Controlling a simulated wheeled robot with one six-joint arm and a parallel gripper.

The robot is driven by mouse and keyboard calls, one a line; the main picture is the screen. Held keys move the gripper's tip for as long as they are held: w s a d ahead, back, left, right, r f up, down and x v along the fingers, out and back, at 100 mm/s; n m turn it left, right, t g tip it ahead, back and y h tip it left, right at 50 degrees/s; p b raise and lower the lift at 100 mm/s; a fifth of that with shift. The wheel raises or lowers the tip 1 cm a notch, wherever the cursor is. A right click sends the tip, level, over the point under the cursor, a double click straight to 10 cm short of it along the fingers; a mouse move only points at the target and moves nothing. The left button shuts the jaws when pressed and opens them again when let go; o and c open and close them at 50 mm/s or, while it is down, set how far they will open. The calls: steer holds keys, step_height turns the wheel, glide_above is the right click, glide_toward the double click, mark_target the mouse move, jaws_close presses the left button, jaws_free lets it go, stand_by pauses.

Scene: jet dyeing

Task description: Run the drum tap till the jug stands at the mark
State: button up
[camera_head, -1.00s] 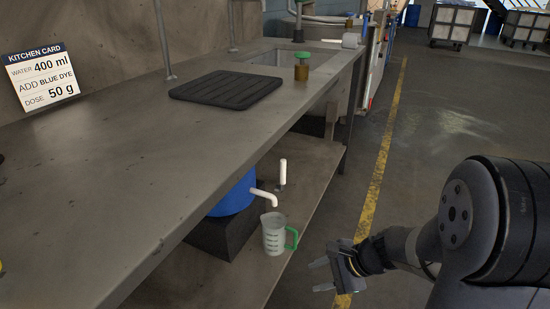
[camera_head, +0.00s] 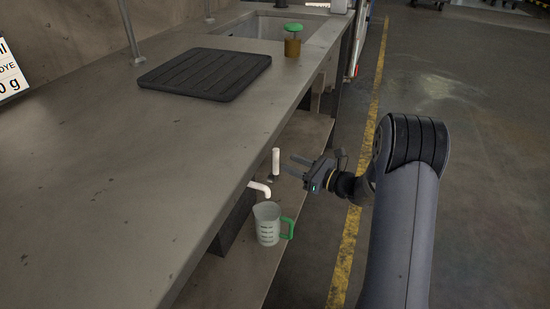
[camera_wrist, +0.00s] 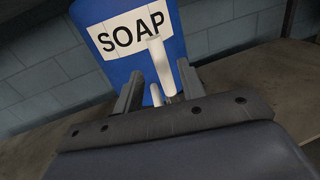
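The tap's white handle (camera_head: 276,161) stands upright above the lower shelf, with its white spout (camera_head: 260,188) bent down to the left. A clear jug (camera_head: 267,224) with dark marks and a green handle stands below the spout; its liquid level is too small to tell. My gripper (camera_head: 294,168) is open and empty just right of the tap handle, fingers pointing toward it. In the wrist view the blue drum (camera_wrist: 118,66), labelled SOAP, stands ahead, and the tap handle (camera_wrist: 160,66) appears between my fingers; I cannot tell whether they touch it.
The bench (camera_head: 150,190) overhangs the lower shelf (camera_head: 230,280) and hides the drum in the head view. On it are a black ribbed mat (camera_head: 205,73), a green-topped brown jar (camera_head: 293,42) and a partly cut-off card (camera_head: 8,75).

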mark_target(276, 158)
steer(key=b+x, duration=0.1)
steer(key=x, duration=0.5)
steer(key=shift+w+a, duration=0.2)
steer(key=shift+a, duration=0.05)
jaws_close()
